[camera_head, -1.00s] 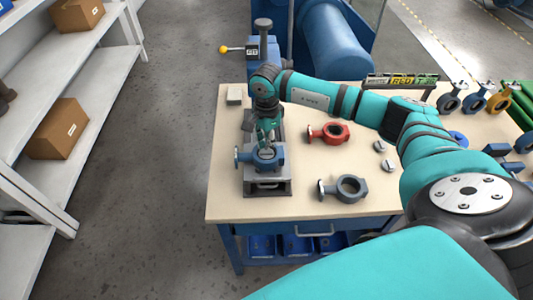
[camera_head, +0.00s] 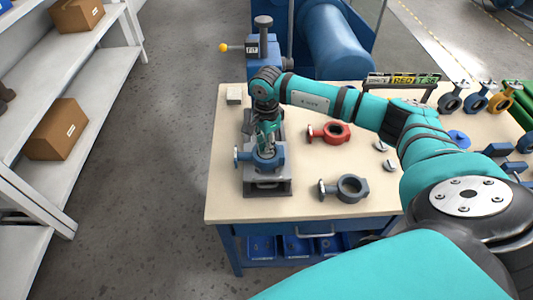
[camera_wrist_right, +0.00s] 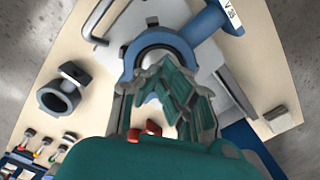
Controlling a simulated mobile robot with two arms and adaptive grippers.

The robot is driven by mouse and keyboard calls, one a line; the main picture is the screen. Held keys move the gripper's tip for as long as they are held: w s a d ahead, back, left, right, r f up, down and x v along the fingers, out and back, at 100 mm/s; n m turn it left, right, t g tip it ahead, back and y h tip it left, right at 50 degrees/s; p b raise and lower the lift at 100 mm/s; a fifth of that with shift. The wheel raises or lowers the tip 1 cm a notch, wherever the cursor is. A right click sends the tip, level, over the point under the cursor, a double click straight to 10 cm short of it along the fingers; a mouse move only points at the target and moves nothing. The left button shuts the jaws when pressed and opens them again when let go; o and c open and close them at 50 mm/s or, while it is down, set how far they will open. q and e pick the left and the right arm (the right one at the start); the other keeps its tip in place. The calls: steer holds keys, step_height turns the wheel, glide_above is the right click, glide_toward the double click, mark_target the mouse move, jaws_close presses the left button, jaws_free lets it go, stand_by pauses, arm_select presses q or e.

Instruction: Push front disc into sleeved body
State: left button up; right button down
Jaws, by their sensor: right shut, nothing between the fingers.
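The blue valve body (camera_head: 275,163) sits in the grey fixture (camera_head: 267,189) at the left of the bench. It shows in the right wrist view as a blue ring (camera_wrist_right: 129,62). A pale disc (camera_wrist_right: 155,51) is partly visible inside that ring, with its lower part hidden by my fingers. My right gripper (camera_head: 266,148) points down over the blue body's bore. In the right wrist view its fingers (camera_wrist_right: 166,72) are shut, with nothing between them, at the disc. I cannot tell how deep the disc sits or whether the fingertips touch it. My left gripper is not in view.
A red body (camera_head: 336,133) and a dark grey body (camera_head: 353,188) lie right of the fixture. Small discs (camera_head: 389,165) lie farther right. A blue press with a yellow knob (camera_head: 223,47) stands behind the bench. Several finished-looking valves (camera_head: 475,102) stand at the right.

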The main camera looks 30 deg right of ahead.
steer(key=shift+s+f+b, duration=0.15)
steer(key=shift+f+b, duration=0.55)
steer(key=shift+f, duration=0.15)
stand_by(0.8)
steer(key=shift+r+p, duration=0.6)
steer(key=shift+r, duration=0.3)
steer(key=shift+r+p, duration=1.7)
steer(key=shift+r, duration=1.5)
